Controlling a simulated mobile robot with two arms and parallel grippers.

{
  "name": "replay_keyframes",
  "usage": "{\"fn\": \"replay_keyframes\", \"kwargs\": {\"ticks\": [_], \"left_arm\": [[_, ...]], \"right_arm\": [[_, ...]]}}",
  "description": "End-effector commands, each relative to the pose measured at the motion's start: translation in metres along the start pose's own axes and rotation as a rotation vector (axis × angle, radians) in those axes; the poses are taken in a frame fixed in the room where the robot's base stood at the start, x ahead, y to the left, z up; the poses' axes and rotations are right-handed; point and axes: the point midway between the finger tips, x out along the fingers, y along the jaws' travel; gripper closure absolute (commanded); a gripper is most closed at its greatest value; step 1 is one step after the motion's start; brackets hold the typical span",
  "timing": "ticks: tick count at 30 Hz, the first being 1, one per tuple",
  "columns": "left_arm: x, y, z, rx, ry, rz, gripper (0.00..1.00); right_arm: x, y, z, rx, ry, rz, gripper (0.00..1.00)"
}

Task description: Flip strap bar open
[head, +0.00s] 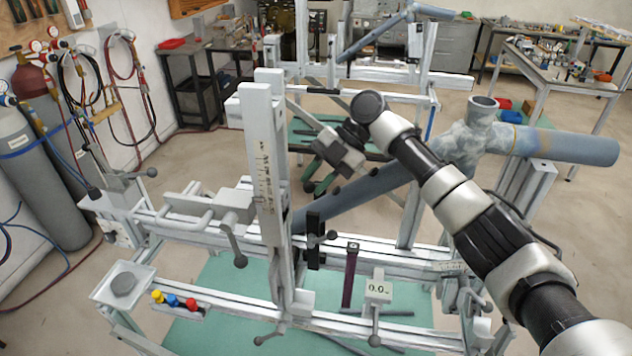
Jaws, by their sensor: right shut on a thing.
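A grey strap bar (303,115) slants down to the right behind the tall upright of the frame jig, over the blue-grey tubes. My right gripper (322,146) is at the lower end of this bar and is shut on it. The fingertips are small and partly merge with the bar, so the exact grip is hard to see. The bar is raised at a slant, its upper end near the upright. My left gripper is not in view.
A white upright with a scale (268,160) stands left of my gripper. A long blue-grey tube (360,192) runs below it to a thick joint (480,135) at right. A clamp with handles (210,205) sits on the left rail.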

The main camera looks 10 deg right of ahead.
Motion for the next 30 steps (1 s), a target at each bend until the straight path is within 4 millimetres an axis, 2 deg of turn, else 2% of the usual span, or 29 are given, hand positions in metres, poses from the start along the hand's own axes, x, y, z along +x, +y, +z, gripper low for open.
{"fn": "replay_keyframes", "kwargs": {"ticks": [6, 7, 9, 20, 23, 30], "left_arm": [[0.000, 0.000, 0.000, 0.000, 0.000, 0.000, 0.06], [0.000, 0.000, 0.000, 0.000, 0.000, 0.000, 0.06], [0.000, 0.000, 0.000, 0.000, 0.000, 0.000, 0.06], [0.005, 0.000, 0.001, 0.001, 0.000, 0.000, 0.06], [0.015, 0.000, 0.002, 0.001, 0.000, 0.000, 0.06], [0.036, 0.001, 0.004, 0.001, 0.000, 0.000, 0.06]], "right_arm": [[-0.001, 0.000, 0.000, 0.000, -0.002, 0.000, 1.00], [-0.001, 0.000, 0.000, 0.000, -0.002, 0.000, 0.70], [-0.001, 0.000, 0.000, 0.000, -0.002, 0.000, 0.62], [-0.006, -0.001, 0.001, -0.001, -0.004, 0.001, 0.62], [-0.020, -0.001, 0.003, -0.001, -0.005, 0.003, 0.62], [-0.070, -0.001, 0.003, -0.001, -0.005, 0.003, 0.62]]}}
